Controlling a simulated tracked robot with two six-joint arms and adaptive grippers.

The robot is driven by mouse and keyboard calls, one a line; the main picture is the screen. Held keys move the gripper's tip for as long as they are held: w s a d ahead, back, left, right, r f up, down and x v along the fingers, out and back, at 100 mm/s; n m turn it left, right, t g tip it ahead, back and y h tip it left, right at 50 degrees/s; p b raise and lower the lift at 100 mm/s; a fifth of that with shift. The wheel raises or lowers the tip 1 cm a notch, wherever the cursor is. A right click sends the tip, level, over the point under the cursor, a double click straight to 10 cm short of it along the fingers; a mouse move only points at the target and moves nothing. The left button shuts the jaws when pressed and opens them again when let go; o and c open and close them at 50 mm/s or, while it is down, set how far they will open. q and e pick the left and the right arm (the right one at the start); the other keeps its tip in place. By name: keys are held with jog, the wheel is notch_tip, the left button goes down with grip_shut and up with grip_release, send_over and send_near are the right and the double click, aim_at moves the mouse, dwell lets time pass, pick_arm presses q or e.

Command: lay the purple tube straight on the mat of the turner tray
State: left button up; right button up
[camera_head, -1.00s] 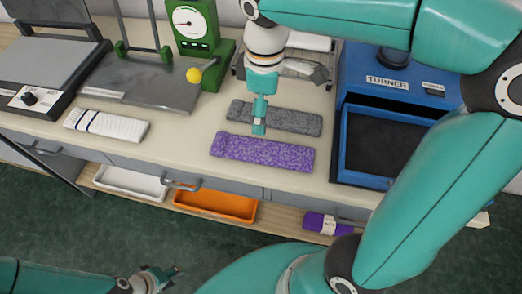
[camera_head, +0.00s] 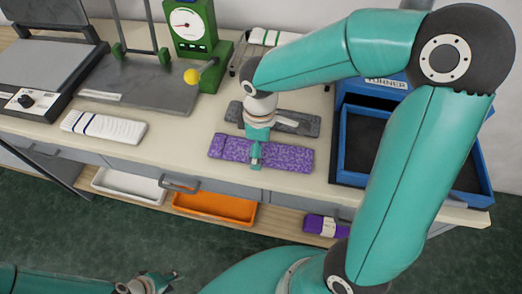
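The purple tube (camera_head: 290,157) lies flat on the bench, long side left to right. My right gripper (camera_head: 256,160) points down over its middle, at or just above it; I cannot tell whether its fingers touch or grip the tube. The blue turner tray (camera_head: 338,160) with its dark mat (camera_head: 364,137) is to the right; my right arm hides much of it. My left gripper (camera_head: 172,281) is low at the bottom left, seemingly open and empty, away from the bench.
A grey tube (camera_head: 307,125) lies just behind the purple one. A white striped tube (camera_head: 105,127) lies to the left. A green gauge (camera_head: 190,28) and a yellow-knobbed lever (camera_head: 192,76) stand behind. White and orange bins (camera_head: 215,207) sit below the bench.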

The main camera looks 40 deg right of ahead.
jog(key=shift+f, duration=0.5)
jog(key=shift+c, duration=0.2)
jog(key=c, duration=0.9)
jog(key=shift+r, duration=0.15)
